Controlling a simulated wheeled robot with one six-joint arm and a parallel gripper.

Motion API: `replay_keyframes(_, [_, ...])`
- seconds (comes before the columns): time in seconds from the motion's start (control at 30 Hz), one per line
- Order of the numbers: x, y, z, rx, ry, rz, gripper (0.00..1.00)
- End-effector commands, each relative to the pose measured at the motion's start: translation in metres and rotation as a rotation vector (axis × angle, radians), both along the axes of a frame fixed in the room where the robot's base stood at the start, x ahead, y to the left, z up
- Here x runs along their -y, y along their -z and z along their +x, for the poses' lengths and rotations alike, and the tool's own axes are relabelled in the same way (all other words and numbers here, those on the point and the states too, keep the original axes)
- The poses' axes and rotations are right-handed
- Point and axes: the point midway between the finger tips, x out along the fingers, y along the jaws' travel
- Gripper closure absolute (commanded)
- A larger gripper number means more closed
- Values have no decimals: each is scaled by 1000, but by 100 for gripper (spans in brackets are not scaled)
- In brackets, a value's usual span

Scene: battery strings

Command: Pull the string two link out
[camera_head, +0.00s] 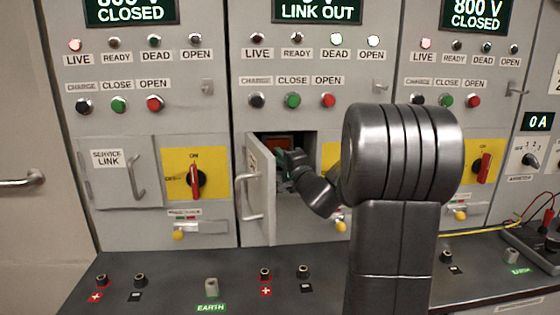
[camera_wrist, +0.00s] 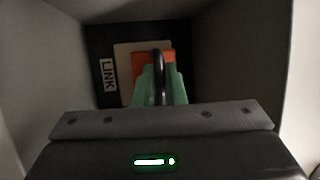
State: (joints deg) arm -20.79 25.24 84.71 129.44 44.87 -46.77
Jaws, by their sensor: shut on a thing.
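The middle panel's display (camera_head: 316,11) ends in "LINK OUT"; its upper line is cut off. Below it, the service door (camera_head: 260,190) stands open. Inside the compartment an orange link (camera_head: 279,142) shows, partly hidden by my gripper (camera_head: 287,158). In the wrist view the orange link (camera_wrist: 153,60) shows in front of a cream plate (camera_wrist: 128,55), beside a "LINK" label (camera_wrist: 108,74). Its black loop handle (camera_wrist: 158,62) stands between the green fingers of my gripper (camera_wrist: 160,82), which is shut on it. I cannot tell how far the link is seated.
The left panel has a closed service link door (camera_head: 112,172) and a red rotary switch (camera_head: 195,180) on yellow. My arm hides much of the right side. A dark bench (camera_head: 180,275) with terminals runs below. The compartment walls (camera_wrist: 235,60) are close around my gripper.

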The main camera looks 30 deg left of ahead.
Motion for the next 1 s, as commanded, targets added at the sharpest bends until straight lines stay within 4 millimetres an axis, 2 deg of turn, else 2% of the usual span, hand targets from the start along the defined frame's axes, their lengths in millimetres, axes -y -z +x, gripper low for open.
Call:
replay_keyframes(0.17, [7,3,-11,3,0,0,100])
replay_keyframes(0.47, [8,1,-12,1,1,0,100])
replay_keyframes(0.5, [8,1,-12,1,1,0,84])
replay_keyframes(0.6, [7,0,-12,1,1,0,68])
replay_keyframes(0.87, [8,0,-12,1,1,0,68])
replay_keyframes(1.0, [15,3,-16,2,3,0,68])
